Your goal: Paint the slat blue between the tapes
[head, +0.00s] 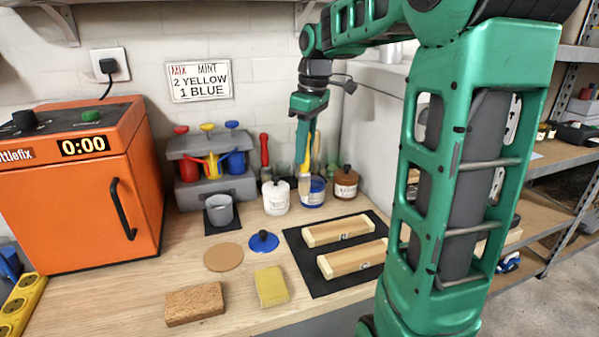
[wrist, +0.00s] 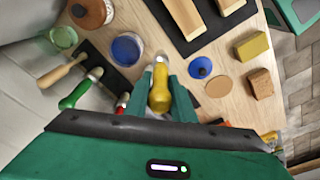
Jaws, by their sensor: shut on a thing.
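My gripper (head: 306,118) hangs over the back of the bench and is shut on a yellow-handled brush. The yellow handle (wrist: 160,92) shows between the fingers in the wrist view. The brush's pale lower end (head: 304,184) overlaps the rim of the open blue paint jar (head: 314,194); I cannot tell whether it is inside. The jar also shows in the wrist view (wrist: 127,49). Its blue lid (head: 263,241) lies on the bench. Two pale wooden slats (head: 338,231) (head: 352,258) lie on a black mat (head: 311,273). I see no blue on them; tape edges are unclear.
A white jar (head: 276,199) and a brown jar (head: 345,183) flank the blue jar. A grey cup (head: 220,210), cork disc (head: 222,258), yellow sponge (head: 271,286) and brown block (head: 194,304) lie left of the mat. An orange oven (head: 75,190) stands far left. Tool handles stand behind.

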